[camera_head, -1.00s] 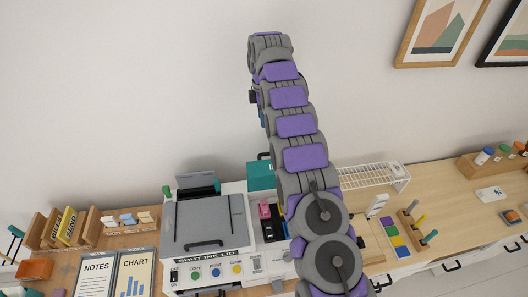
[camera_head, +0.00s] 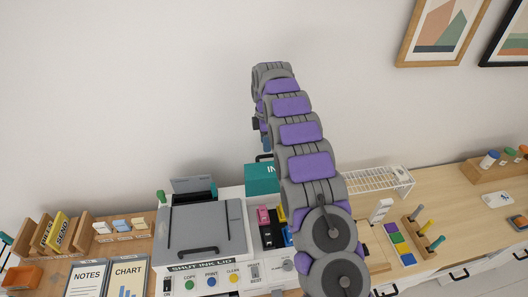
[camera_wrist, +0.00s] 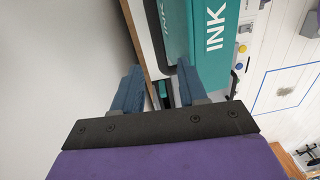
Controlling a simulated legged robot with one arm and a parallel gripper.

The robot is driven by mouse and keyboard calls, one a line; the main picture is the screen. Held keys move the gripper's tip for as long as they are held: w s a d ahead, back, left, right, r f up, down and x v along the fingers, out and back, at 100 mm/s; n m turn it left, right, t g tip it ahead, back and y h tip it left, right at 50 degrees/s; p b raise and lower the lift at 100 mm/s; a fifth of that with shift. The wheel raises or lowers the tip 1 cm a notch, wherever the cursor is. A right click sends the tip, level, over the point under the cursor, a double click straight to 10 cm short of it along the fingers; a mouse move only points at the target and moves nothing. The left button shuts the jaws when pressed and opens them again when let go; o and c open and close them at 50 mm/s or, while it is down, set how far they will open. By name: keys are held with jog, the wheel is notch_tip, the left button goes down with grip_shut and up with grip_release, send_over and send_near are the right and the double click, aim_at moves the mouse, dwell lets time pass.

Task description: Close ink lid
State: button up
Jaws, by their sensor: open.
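The teal ink lid (camera_head: 261,178) stands raised behind the ink cartridges at the right of the printer, part of its INK lettering hidden by my arm. In the wrist view the lid (camera_wrist: 205,35) fills the top middle, INK lettering showing. Pink (camera_head: 264,215), yellow and blue cartridges sit in the open bay in front of it. My gripper (camera_wrist: 158,66) is open with its two blue fingers apart and nothing seen between them. Its right finger is close to the lid; I cannot tell whether they touch. In the head view the fingers are mostly hidden by my arm.
The grey printer (camera_head: 202,229) with a label reading SHUT INK LID stands left of the bay. A white wire rack (camera_head: 380,180) and an upright-peg holder (camera_head: 418,236) are to the right. The wall is close behind the desk.

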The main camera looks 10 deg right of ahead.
jog(key=d+f, duration=0.1)
jog(key=f, duration=0.1)
jog(key=d+f, duration=0.1)
jog(key=shift+s+d+f, duration=0.15)
jog(key=shift+f, duration=0.55)
jog(key=shift+a+f, duration=0.15)
jog(key=shift+a, duration=0.2)
jog(key=shift+a+f, duration=0.1)
jog(key=shift+a, duration=0.9)
jog(key=shift+d, duration=1.15)
jog(key=c, duration=0.6)
grip_shut()
jog(key=shift+a, duration=0.45)
